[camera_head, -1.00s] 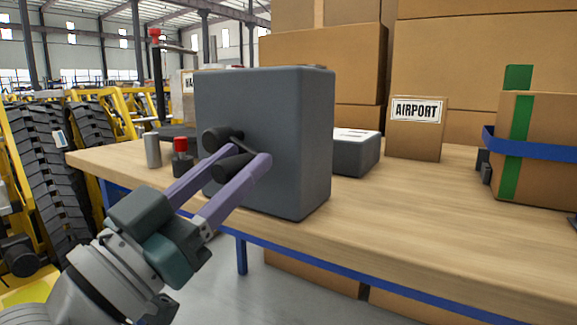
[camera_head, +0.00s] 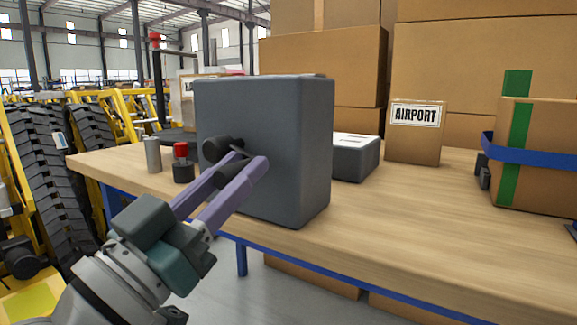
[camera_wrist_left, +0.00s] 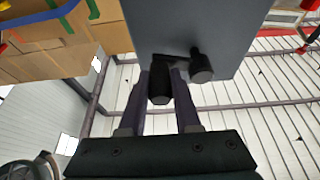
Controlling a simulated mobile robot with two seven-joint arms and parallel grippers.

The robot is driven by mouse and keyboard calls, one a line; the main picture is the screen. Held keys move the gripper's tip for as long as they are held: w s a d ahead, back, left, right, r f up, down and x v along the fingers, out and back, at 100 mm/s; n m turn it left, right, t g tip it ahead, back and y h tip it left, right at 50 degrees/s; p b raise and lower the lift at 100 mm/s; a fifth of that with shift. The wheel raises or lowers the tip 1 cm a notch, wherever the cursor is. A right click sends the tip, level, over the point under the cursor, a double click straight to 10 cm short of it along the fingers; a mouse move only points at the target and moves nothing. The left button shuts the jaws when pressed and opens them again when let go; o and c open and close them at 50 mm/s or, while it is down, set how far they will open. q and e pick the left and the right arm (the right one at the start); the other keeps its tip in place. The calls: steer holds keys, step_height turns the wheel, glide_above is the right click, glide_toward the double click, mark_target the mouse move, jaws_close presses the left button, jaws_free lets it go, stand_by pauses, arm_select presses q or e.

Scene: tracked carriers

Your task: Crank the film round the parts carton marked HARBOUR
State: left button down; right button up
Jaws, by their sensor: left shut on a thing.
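A grey box-shaped unit (camera_head: 268,140) stands on the table's front edge with a dark crank on its side. The crank's hub (camera_wrist_left: 201,68) and its handle (camera_wrist_left: 159,86) show in the left wrist view. My left gripper (camera_head: 250,160) is shut on the crank handle (camera_head: 229,177), its purple fingers on either side of it. A carton (camera_head: 188,86) behind the unit is mostly hidden; part of a label shows, but I cannot read it, so I cannot tell whether it is HARBOUR. No film is clearly visible. My right gripper is not in view.
A carton marked AIRPORT (camera_head: 416,140), a low grey box (camera_head: 356,160) and a strapped carton (camera_head: 538,183) stand on the wooden table (camera_head: 410,225). A red-capped cylinder (camera_head: 182,165) and a grey cylinder (camera_head: 153,155) stand left. The table's front right is clear.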

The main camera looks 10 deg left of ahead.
arm_select(q)
steer(key=r+n+y+p, duration=0.1)
steer(key=n, duration=0.1)
steer(key=n+p, duration=0.1)
steer(key=n, duration=0.1)
steer(key=shift+d+r+t+y+p, duration=0.1)
steer(key=shift+r+t+y+p, duration=0.2)
steer(key=shift+r+y+p, duration=0.1)
steer(key=shift+r+n+y+p, duration=0.2)
steer(key=shift+n+y+p, duration=0.25)
steer(key=shift+n, duration=0.25)
steer(key=shift+r+n+y+p, duration=0.15)
steer(key=shift+n+y+p, duration=0.25)
steer(key=shift+n, duration=0.3)
steer(key=c, duration=0.9)
jaws_free()
steer(key=shift+f, duration=0.1)
steer(key=v, duration=1)
